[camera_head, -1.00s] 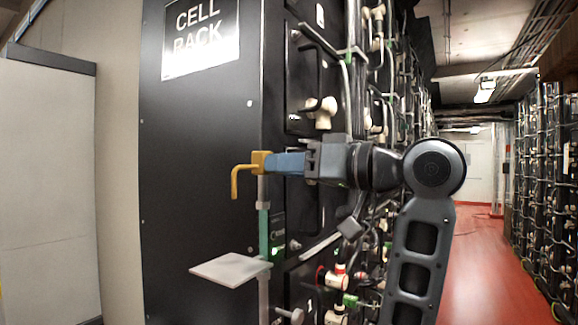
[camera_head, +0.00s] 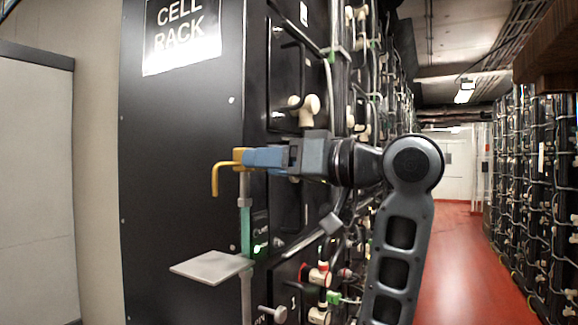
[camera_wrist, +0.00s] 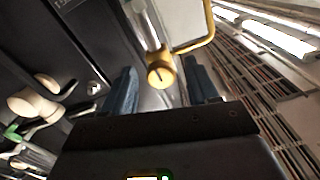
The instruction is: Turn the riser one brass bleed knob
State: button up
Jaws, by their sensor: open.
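The brass bleed knob (camera_wrist: 160,74) is a yellow round piece with a slot in its face, on top of a thin upright riser. My gripper (camera_head: 252,158) has blue fingers and reaches in from the right at knob height. In the wrist view the fingers stand apart, one on each side of the knob, with gaps showing. The fingers partly hide the knob (camera_head: 240,157) in the head view. I cannot tell whether a finger touches it there.
A black cell rack (camera_head: 185,150) stands behind the riser. A flat grey plate (camera_head: 210,267) juts out below. Cables and white valves (camera_head: 310,107) line the rack's right face. A red-floored aisle (camera_head: 465,270) is clear at right.

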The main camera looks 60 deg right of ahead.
jog(key=shift+s+f+b, duration=0.15)
jog(key=shift+f+b, duration=0.05)
jog(key=shift+b, duration=0.25)
jog(key=s+b, duration=0.7)
jog(key=b, duration=0.2)
jog(key=shift+s+d+r, duration=0.15)
jog(key=shift+s, duration=0.1)
